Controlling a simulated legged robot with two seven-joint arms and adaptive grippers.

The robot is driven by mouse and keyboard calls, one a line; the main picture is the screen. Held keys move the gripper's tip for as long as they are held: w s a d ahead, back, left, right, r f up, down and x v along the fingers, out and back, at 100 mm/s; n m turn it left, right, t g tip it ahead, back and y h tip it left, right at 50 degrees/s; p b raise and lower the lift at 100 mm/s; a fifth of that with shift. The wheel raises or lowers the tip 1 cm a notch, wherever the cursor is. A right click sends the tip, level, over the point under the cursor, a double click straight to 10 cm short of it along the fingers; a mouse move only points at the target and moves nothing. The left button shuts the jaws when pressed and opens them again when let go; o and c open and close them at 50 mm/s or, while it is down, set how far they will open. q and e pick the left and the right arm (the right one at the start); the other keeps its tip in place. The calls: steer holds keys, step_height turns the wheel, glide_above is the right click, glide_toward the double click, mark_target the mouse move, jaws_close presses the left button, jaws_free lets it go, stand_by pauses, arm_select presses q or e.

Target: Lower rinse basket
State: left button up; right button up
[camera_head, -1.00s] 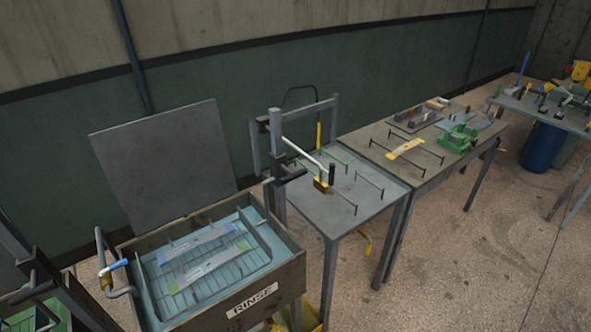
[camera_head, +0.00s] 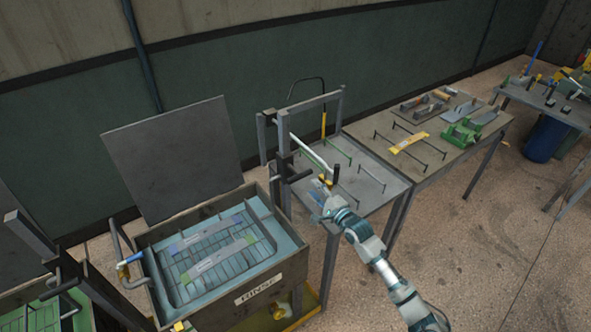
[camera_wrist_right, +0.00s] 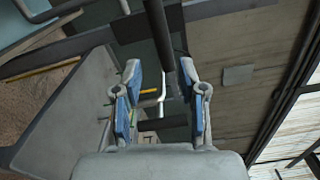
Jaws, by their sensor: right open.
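The rinse basket (camera_head: 228,266) is a wire rack inside the wooden tank marked RINSE (camera_head: 216,313), with two flat strips lying across it. A post (camera_head: 282,165) beside the tank carries a white lever (camera_head: 308,152) with an upright black handle (camera_head: 336,174). My right gripper (camera_head: 322,194) is near the handle end of the lever. In the right wrist view my right gripper (camera_wrist_right: 161,95) is open, its blue-padded fingers apart, with a dark bar and part of the white lever between or beyond them. I cannot tell whether they touch. My left gripper is out of view.
A grey lid panel (camera_head: 172,160) stands raised behind the tank. A small metal table (camera_head: 375,190) with pegs lies behind my right gripper. A second table (camera_head: 480,122) holds green and grey tools. Another tank (camera_head: 30,312) is at lower left.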

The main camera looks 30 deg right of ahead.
mark_target(293, 169)
steer(key=w, duration=0.3)
steer(key=w+a, duration=0.1)
steer(key=w, duration=0.3)
steer(key=w+a, duration=0.1)
steer(key=w, duration=0.2)
steer(key=shift+w+a+r, duration=0.15)
steer(key=shift+w+r, duration=0.05)
steer(key=shift+w, duration=0.65)
steer(key=shift+w+d+f, duration=0.1)
steer(key=shift+d+f, duration=0.05)
steer(key=shift+d, duration=0.35)
steer(key=shift+a, duration=0.15)
jaws_close()
steer(key=shift+a, duration=0.1)
